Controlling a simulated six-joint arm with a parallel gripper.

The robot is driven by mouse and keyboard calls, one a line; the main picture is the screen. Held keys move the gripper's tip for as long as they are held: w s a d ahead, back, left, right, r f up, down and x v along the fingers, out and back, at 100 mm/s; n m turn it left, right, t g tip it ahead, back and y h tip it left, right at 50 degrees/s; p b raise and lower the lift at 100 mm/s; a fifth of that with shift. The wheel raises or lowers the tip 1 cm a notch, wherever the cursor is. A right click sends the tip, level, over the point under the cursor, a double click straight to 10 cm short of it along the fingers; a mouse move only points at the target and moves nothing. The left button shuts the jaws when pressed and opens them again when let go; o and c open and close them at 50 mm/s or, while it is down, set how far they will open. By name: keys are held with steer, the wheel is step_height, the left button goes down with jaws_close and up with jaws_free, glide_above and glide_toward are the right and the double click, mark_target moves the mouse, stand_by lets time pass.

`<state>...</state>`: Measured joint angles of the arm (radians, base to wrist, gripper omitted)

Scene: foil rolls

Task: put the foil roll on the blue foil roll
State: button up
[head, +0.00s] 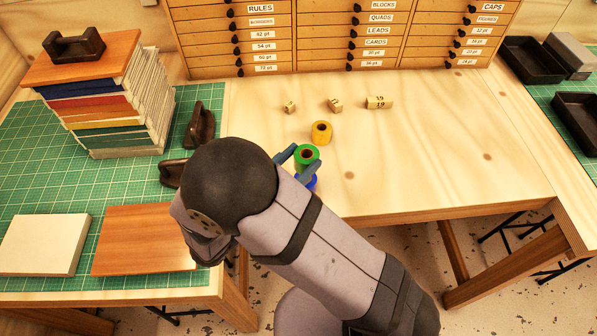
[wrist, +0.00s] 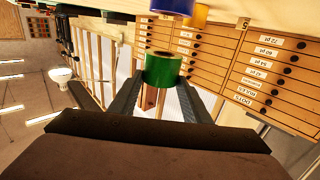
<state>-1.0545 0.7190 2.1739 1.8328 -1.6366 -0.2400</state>
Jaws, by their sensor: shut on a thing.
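A green foil roll (head: 307,153) is held upright between the fingers of my gripper (head: 299,162). In the wrist view the green roll (wrist: 161,72) sits between the two fingertips (wrist: 162,80). A blue foil roll (head: 308,183) stands on the table just below it in the head view, partly hidden by the green roll and my finger. The wrist view, which looks upside down, shows the blue roll (wrist: 171,6) at the top edge, apart from the green one with a visible gap.
A yellow foil roll (head: 321,132) stands close behind the green one. Small wooden blocks (head: 335,105) lie farther back, before a drawer cabinet (head: 345,35). Dark iron pieces (head: 200,125) and a book stack (head: 110,110) are on the left. The table's right side is clear.

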steer(key=shift+f+p, duration=0.4)
steer(key=shift+f, duration=2)
steer(key=shift+f, duration=0.1)
steer(key=o, duration=1.1)
steer(key=shift+a, duration=0.1)
steer(key=shift+s+a+b, duration=0.25)
steer(key=shift+s+b, duration=0.05)
steer(key=shift+b, duration=0.05)
steer(key=b+v, duration=0.2)
steer(key=v, duration=0.4)
steer(key=shift+s+a, duration=0.2)
steer(key=shift+s, duration=0.1)
